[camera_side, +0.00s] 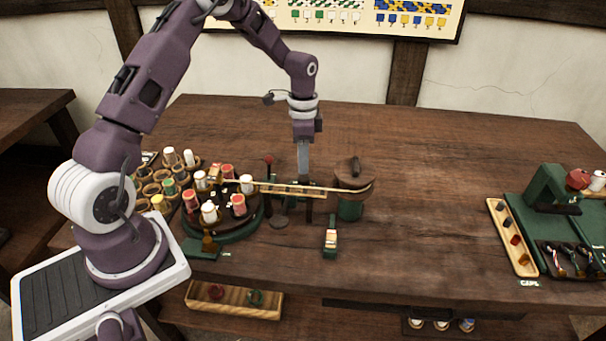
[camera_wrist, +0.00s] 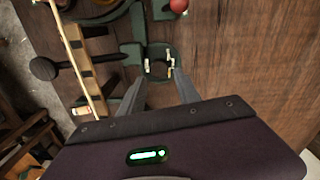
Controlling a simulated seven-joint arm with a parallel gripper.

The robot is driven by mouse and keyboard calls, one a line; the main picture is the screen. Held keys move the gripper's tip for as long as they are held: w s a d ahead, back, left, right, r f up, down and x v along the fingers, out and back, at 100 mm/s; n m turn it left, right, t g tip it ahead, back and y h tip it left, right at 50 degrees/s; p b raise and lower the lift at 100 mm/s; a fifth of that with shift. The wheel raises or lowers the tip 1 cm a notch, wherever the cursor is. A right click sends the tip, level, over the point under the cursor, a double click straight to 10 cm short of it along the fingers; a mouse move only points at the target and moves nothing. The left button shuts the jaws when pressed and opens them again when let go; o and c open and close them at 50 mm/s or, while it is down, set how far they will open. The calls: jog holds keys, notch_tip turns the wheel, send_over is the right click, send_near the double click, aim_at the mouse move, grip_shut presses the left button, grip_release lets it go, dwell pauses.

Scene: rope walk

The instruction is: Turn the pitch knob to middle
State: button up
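My gripper (camera_side: 304,175) points straight down over the rope-making machine in the side view. In the wrist view its two fingers (camera_wrist: 160,84) are apart with nothing held between them. A dark green ring with small pale marks (camera_wrist: 158,64) lies just beyond the fingertips; it may be the pitch dial, but I cannot read a setting. A black round knob on a stem (camera_wrist: 44,68) is left of the fingers, beside the wooden rail (camera_wrist: 86,72). A dark disc (camera_side: 279,222) shows in front of the rail in the side view. I cannot tell for sure which part is the pitch knob.
A carousel of bobbins (camera_side: 222,230) stands left of the rail, with more bobbins behind. A red ball (camera_side: 268,160) tops a lever close to the gripper. A drum with a handle (camera_side: 352,185) stands right. The table's middle right is clear; a wooden tray (camera_side: 502,222) lies beyond.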

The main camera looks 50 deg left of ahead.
aim_at(303, 178)
notch_tip(303, 178, down, 6)
jog(key=shift+d+r, duration=0.1)
jog(key=shift+r, duration=0.1)
grip_shut()
jog(key=shift+n, duration=0.3)
jog(key=n, duration=0.3)
jog(key=shift+s+n, duration=0.1)
jog(key=shift+n, duration=0.3)
jog(key=n, duration=0.4)
jog(key=shift+n, duration=0.3)
